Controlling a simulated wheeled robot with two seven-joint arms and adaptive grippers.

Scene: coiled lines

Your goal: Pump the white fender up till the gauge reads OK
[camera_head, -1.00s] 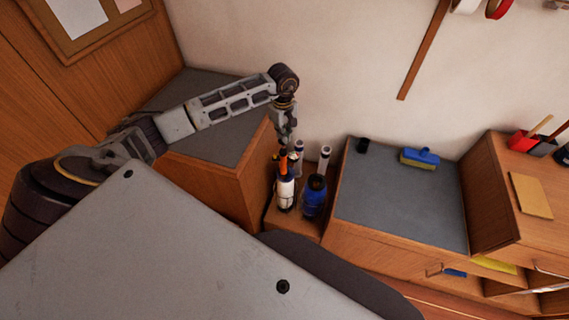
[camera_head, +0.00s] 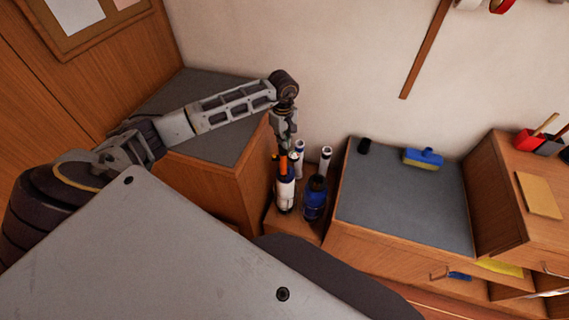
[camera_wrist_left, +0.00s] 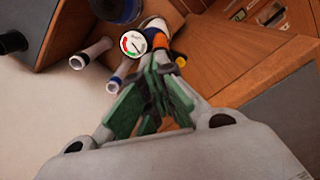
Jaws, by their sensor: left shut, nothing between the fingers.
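The white fender (camera_head: 285,195) stands upright in a wooden bin, with dark bands and an orange part (camera_head: 283,165) at its top. In the left wrist view the orange part (camera_wrist_left: 178,42) is just beyond the fingers, and the white fender (camera_wrist_left: 154,24) is partly hidden behind the gauge. The round gauge (camera_wrist_left: 133,43) has a white face with red and green zones; its exact reading is too small to tell. My left gripper (camera_head: 284,148) points down just above the fender's top, shut and empty; its green-padded fingers (camera_wrist_left: 160,70) fill the wrist view's middle. My right gripper is not in view.
A blue fender (camera_head: 314,198) stands close to the right of the white one. White tubes (camera_head: 326,156) stand behind them. Grey-topped cabinets (camera_head: 400,205) flank the bin on both sides. The wall is close behind.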

